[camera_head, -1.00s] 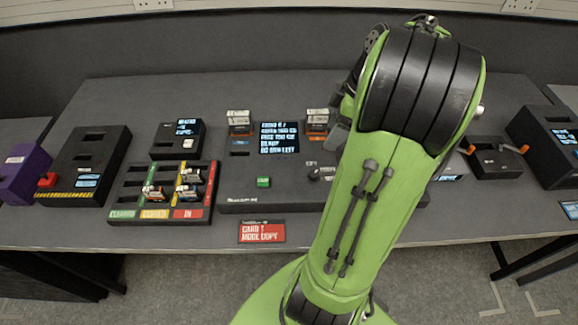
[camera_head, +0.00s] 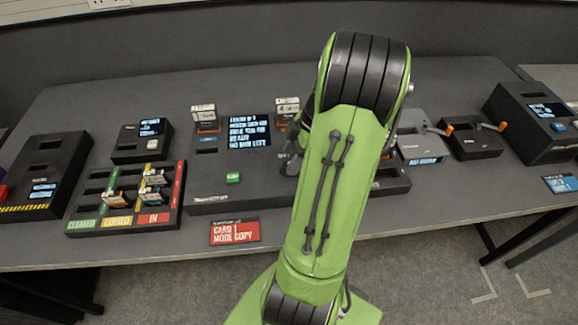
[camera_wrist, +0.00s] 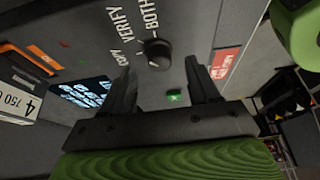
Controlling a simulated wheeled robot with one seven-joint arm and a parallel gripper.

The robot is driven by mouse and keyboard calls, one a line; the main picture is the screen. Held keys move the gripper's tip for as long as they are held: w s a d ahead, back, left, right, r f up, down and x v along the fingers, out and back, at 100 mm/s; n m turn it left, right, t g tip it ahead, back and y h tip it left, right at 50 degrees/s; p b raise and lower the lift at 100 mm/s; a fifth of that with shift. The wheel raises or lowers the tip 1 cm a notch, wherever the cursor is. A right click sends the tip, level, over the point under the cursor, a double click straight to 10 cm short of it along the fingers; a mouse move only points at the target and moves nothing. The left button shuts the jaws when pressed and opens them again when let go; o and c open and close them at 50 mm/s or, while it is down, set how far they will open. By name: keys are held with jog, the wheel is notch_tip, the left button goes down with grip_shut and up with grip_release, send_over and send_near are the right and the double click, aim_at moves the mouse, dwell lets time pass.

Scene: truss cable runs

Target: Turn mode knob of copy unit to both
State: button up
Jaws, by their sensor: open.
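The copy unit (camera_head: 212,180) is a wide dark box in the middle of the table, with a lit screen (camera_head: 248,131) and a green button (camera_head: 233,178). Its mode knob (camera_wrist: 158,54) is round and black in the wrist view, beside the white words COPY, VERIFY and BOTH. I cannot tell clearly which word its mark faces. My gripper (camera_wrist: 161,66) is open, its two fingers on either side of the knob in the picture, and contact is not visible. In the head view my arm hides the knob, and only part of my gripper (camera_head: 290,162) shows.
A red card (camera_head: 235,232) reading CARD 1 MODE COPY lies in front of the unit. Orange-ended cartridges (camera_head: 205,120) stand at its back. A sorting tray (camera_head: 82,212) with several cartridges is at left.

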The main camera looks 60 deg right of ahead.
jog(key=x, duration=0.2)
jog(key=shift+w+a+f, duration=0.1)
jog(key=shift+f, duration=0.15)
jog(key=c, duration=1)
jog(key=shift+m+b, duration=0.3)
jog(key=shift+m, duration=0.1)
jog(key=m+t+h+b, duration=0.1)
jog(key=m, duration=0.2)
jog(key=shift+a+m+h, duration=0.1)
jog(key=shift+m+h, duration=0.2)
jog(key=shift+a+m+h+b, duration=0.1)
jog(key=shift+m+h+b, duration=0.75)
jog(key=shift+m, duration=1.35)
